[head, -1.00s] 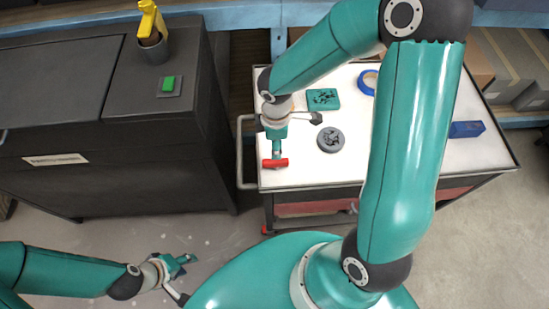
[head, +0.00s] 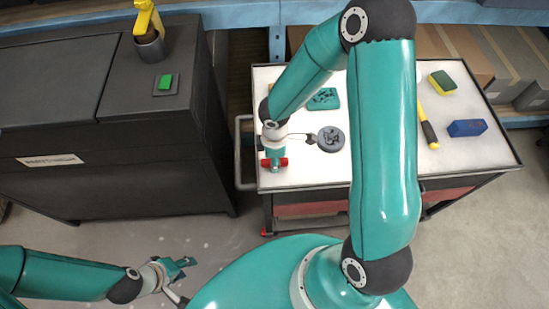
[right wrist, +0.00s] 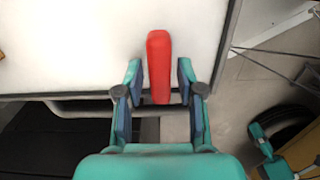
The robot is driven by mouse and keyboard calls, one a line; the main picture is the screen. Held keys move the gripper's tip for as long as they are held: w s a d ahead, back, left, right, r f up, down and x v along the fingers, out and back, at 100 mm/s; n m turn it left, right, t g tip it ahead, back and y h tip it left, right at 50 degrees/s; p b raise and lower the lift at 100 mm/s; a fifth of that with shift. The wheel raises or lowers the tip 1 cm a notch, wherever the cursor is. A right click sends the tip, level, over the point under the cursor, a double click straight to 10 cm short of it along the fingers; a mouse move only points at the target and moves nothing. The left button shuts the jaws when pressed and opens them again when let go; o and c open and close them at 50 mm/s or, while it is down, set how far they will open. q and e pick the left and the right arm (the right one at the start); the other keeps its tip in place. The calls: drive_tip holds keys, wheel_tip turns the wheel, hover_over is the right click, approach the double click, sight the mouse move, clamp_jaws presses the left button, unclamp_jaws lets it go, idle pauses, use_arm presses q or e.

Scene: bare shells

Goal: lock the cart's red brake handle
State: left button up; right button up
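The red brake handle (head: 282,162) is at the near left corner of the white cart top (head: 400,170). My right gripper (head: 272,165) is over it and hides part of it. In the right wrist view the red handle (right wrist: 158,65) runs lengthwise, its near end between the two fingers of my right gripper (right wrist: 158,85). Those fingers are open, one on each side, with a gap to the handle on both sides. My left gripper (head: 180,268) is low at the lower left, away from the cart, its fingers apart and empty.
On the cart are a grey round part (head: 331,139), a teal block (head: 324,99), a blue block (head: 467,128), a sponge (head: 442,82) and a yellow-black tool (head: 428,130). A dark cabinet (head: 120,175) stands left of the cart. The cart's push rail (head: 240,150) lies between them.

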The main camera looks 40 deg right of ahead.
clamp_jaws()
drive_tip(key=shift+w+f+m+b, duration=0.15)
drive_tip(key=shift+m+b, duration=0.45)
drive_tip(key=shift+b, duration=0.35)
drive_tip(key=m+b, duration=0.8)
drive_tip(key=b, duration=0.1)
drive_tip(key=shift+m+b, duration=0.3)
drive_tip(key=shift+b, duration=0.1)
drive_tip(key=m+b, duration=0.3)
drive_tip(key=shift+m, duration=0.3)
drive_tip(key=shift+m+b, duration=1.3)
drive_tip(key=shift+m, duration=0.9)
drive_tip(key=shift+r, duration=0.2)
